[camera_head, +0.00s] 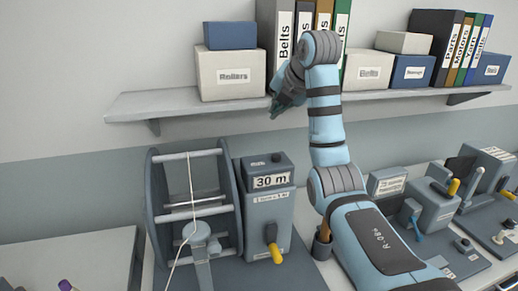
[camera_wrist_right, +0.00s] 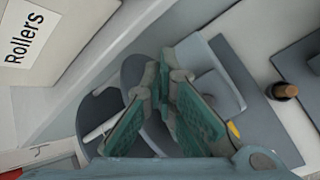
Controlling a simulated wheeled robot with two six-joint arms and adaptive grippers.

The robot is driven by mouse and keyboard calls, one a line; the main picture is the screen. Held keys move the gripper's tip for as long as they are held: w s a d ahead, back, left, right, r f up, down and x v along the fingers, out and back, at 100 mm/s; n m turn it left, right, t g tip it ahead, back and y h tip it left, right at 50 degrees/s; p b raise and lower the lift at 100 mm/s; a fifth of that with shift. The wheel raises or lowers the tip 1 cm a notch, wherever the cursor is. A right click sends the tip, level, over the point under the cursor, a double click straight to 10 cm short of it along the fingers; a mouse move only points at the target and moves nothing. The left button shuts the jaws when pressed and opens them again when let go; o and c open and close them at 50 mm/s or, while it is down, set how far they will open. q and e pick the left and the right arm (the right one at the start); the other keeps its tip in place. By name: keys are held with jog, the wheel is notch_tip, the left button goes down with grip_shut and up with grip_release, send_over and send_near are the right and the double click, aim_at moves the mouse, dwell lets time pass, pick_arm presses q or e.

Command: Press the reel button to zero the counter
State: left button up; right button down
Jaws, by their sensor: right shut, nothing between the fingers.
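The counter box (camera_head: 268,185) stands on the bench just right of the reel, and its display (camera_head: 272,181) reads 30 m. A small dark button (camera_head: 276,158) sits on its top. The reel (camera_head: 192,200) is a dark frame with pale rods and a white cord. My right gripper (camera_head: 275,112) is shut and empty, well above the counter box, pointing down in front of the shelf edge. In the right wrist view, the right gripper (camera_wrist_right: 168,65) hides part of the reel and counter box (camera_wrist_right: 215,80). My left gripper is not in view.
A shelf (camera_head: 180,104) with a Rollers box (camera_head: 231,75) and binders runs behind my right gripper. A yellow-handled crank (camera_head: 273,245) sticks out of the counter box's front. More machines (camera_head: 432,208) stand at the right beyond my right arm.

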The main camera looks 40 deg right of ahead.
send_over(280, 156)
jog(key=w, duration=0.1)
notch_tip(280, 156, down, 6)
jog(key=shift+w+d+r, duration=0.1)
jog(key=shift+w+r, duration=0.05)
jog(key=shift+r, duration=0.05)
jog(key=shift+s+f+b, duration=0.5)
jog(key=shift+f+b, duration=0.15)
jog(key=shift+f, duration=0.2)
jog(key=shift+s+f, duration=0.2)
jog(key=shift+s, duration=0.05)
jog(key=shift+w+f, duration=0.15)
jog(key=shift+w, duration=0.2)
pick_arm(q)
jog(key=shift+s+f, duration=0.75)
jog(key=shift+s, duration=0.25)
pick_arm(e)
jog(key=shift+s, duration=0.2)
jog(key=shift+w, duration=0.15)
